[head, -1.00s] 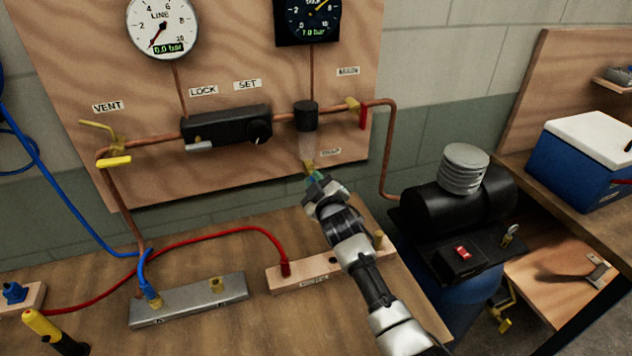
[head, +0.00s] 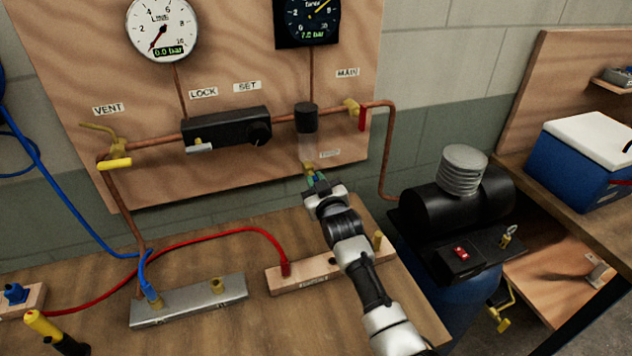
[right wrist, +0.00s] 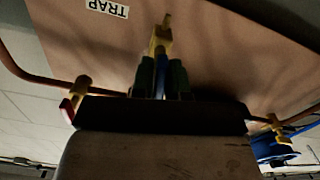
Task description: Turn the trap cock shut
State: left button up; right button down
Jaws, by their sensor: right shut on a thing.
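The trap cock (head: 309,167) is a small brass valve under the clear bowl of the black-topped water trap (head: 307,125) on the wall panel. In the right wrist view the brass cock (right wrist: 160,42) stands upright in the picture, near the TRAP label (right wrist: 107,8). My right gripper (head: 316,180) reaches up to it from below. Its green fingers (right wrist: 161,80) are shut on a narrow blue piece, which looks like the cock's handle. The arm and fingers hide most of the handle in the head view. My left gripper is not in view.
The red main valve handle (head: 362,118) is to the right of the trap. The black regulator (head: 226,129) and yellow vent handle (head: 114,163) are to its left. Below are a wooden block (head: 300,277) with a red hose and a grey manifold (head: 190,300). A compressor (head: 455,205) stands at right.

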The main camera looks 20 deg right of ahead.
jog(key=shift+m, duration=1.2)
jog(key=c, duration=1.2)
grip_release()
jog(key=shift+s, duration=0.1)
jog(key=s+b, duration=0.1)
jog(key=s, duration=0.9)
jog(key=shift+s+d+b, duration=0.2)
jog(key=shift+s+b, duration=0.15)
